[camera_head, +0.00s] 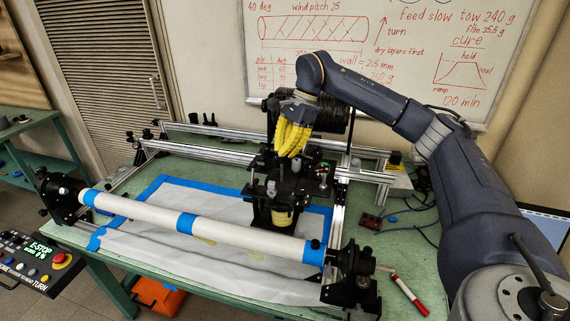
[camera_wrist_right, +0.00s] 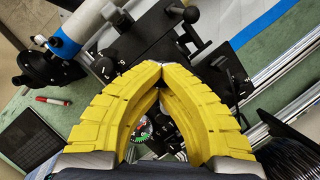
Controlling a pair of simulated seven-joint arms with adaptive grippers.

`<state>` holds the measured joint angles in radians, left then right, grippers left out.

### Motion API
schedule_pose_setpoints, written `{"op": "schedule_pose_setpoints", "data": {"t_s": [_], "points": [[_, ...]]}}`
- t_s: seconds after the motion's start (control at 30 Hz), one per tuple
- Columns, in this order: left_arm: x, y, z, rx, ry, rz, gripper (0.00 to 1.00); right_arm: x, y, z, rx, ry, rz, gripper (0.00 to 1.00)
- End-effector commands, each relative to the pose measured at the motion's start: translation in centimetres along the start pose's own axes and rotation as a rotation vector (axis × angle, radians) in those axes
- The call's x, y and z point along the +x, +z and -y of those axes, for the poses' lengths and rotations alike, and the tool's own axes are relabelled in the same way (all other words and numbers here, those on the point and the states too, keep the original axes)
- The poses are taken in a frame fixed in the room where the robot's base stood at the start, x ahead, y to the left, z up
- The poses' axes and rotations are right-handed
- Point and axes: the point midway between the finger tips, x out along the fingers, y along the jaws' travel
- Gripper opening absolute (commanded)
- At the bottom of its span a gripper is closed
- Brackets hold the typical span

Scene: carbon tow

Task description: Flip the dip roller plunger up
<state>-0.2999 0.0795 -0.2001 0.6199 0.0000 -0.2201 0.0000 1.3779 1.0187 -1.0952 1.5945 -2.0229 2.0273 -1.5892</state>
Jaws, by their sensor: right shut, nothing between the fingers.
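My right gripper (camera_head: 290,152) is yellow-fingered and shut with nothing in it. It reaches down over the black winding carriage (camera_head: 262,205) from the back. In the right wrist view its fingertips (camera_wrist_right: 161,74) meet in front of the black carriage plates (camera_wrist_right: 130,60). A small knobbed post (camera_head: 271,188) stands upright on the carriage, below and left of the fingertips. I cannot tell for sure which carriage part is the dip roller plunger, and the fingers hide part of the mechanism. My left gripper is out of view.
A white mandrel tube (camera_head: 150,212) with blue tape bands spans the bench front. A black end mount (camera_head: 352,275) holds its right end. A red marker (camera_head: 409,297) lies at right. An E-stop box (camera_head: 40,258) sits at left. Aluminium rails (camera_head: 215,157) run behind.

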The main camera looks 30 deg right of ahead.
Motion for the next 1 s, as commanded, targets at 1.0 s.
{"op": "schedule_pose_setpoints", "data": {"t_s": [1.0], "points": [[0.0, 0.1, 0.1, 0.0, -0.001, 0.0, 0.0, -4.8, 0.1, -0.2, 0.006, -0.007, 0.002, 0.4]]}}
